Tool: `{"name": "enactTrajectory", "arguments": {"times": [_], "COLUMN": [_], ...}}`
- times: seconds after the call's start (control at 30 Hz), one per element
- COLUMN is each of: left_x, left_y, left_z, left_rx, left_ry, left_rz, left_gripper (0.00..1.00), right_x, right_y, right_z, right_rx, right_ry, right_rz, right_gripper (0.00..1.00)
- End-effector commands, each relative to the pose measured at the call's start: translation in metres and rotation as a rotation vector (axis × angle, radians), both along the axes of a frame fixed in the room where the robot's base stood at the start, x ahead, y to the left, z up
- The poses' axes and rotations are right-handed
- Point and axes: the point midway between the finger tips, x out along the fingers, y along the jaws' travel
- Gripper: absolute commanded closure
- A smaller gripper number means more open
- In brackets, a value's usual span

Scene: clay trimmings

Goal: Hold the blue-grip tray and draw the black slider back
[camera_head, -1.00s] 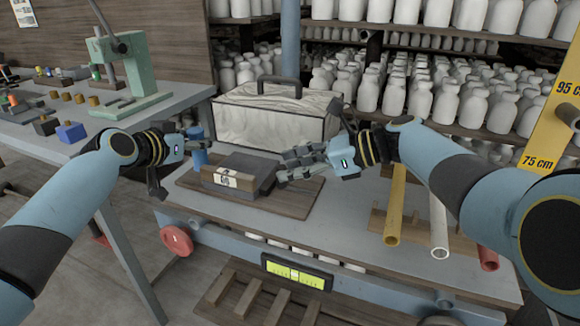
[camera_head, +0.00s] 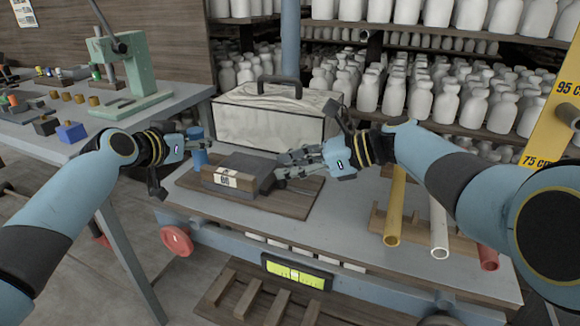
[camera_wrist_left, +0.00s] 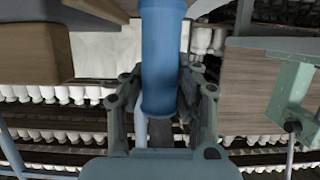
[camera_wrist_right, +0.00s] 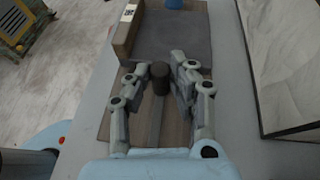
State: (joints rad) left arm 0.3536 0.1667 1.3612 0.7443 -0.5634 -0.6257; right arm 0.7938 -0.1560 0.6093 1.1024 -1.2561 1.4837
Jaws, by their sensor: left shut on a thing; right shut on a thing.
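The tray (camera_head: 245,168) is a dark grey slab with a wooden front edge and a white label. It lies on a wooden board (camera_head: 298,204) on the bench. Its blue grip (camera_head: 199,158) stands at the left end, and my left gripper (camera_head: 197,145) is shut on it. The blue grip also shows upright between the fingers in the left wrist view (camera_wrist_left: 163,60). My right gripper (camera_head: 282,166) is at the tray's right end. In the right wrist view, its fingers are shut on the black slider (camera_wrist_right: 160,77), a short dark knob above the board.
A pale case (camera_head: 270,118) with a dark handle stands behind the tray. Yellow, white and red tubes lie on a rack (camera_head: 415,225) at the right. A green press (camera_head: 130,75) stands on the left table. A level (camera_head: 296,272) sits on the bench front.

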Motion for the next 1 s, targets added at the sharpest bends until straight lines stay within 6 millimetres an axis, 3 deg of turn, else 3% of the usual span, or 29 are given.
{"name": "enactTrajectory", "arguments": {"times": [0.13, 0.4, 0.7, 0.73, 0.87, 1.0], "left_x": [-0.002, -0.002, -0.002, -0.002, -0.002, -0.002], "left_y": [0.001, 0.001, 0.003, 0.003, 0.002, 0.001], "left_z": [-0.005, -0.005, -0.005, -0.005, -0.005, -0.005], "left_rx": [0.001, 0.002, 0.005, 0.005, 0.004, 0.003], "left_ry": [0.009, 0.01, 0.009, 0.009, 0.009, 0.009], "left_rz": [0.001, 0.0, 0.002, 0.002, 0.002, 0.001], "left_gripper": [1.0, 1.0, 1.0, 1.0, 1.0, 1.0], "right_x": [-0.001, -0.011, -0.012, -0.012, -0.012, -0.012], "right_y": [-0.007, -0.042, -0.045, -0.045, -0.044, -0.043], "right_z": [-0.001, -0.001, -0.001, -0.001, -0.001, -0.001], "right_rx": [0.0, -0.001, -0.003, -0.004, -0.003, -0.002], "right_ry": [-0.001, -0.001, 0.001, 0.001, 0.001, 0.001], "right_rz": [-0.002, -0.003, -0.001, -0.001, -0.001, -0.001], "right_gripper": [1.0, 1.0, 1.0, 0.75, 0.58, 0.56]}}
